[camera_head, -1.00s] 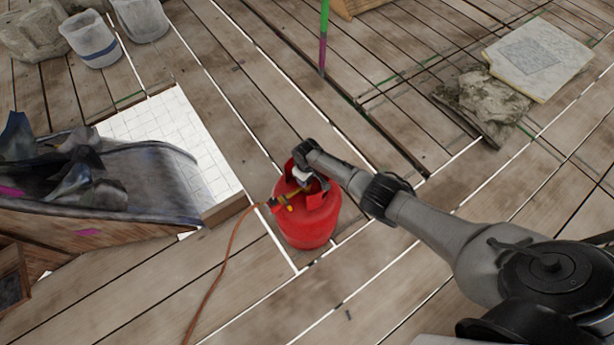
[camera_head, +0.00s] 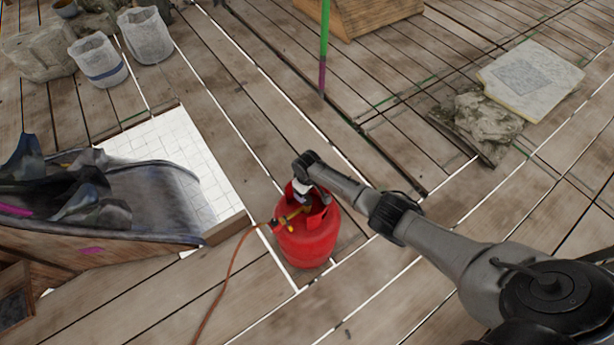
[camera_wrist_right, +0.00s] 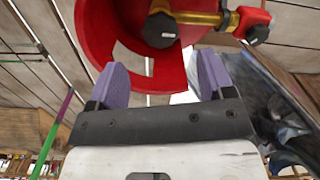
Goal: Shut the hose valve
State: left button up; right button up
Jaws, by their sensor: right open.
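A red gas cylinder (camera_head: 308,242) stands upright on the plank deck, with a cut-out collar around its top. A brass valve (camera_head: 291,216) sits at the collar, and an orange hose (camera_head: 232,268) runs from it down to the left. In the right wrist view the brass valve (camera_wrist_right: 200,18) has a dark round knob (camera_wrist_right: 160,30) facing the camera and a red fitting at its right end. My right gripper (camera_wrist_right: 162,82) is open, its two purple fingers apart and short of the knob, beside the red collar. In the head view it is over the cylinder top (camera_head: 303,192). My left gripper is not in view.
A dark sheet-covered wooden box (camera_head: 140,205) and a white tiled panel (camera_head: 205,165) lie left of the cylinder. A green and purple pole (camera_head: 324,50) stands behind. Stone slabs (camera_head: 530,80) lie at the right, and buckets (camera_head: 146,38) at the back left. Deck around the cylinder is mostly clear.

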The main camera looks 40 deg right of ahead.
aim_at(307, 200)
notch_tip(307, 200, up, 7)
jog(key=p, duration=0.2)
dwell(0.4)
dwell(0.3)
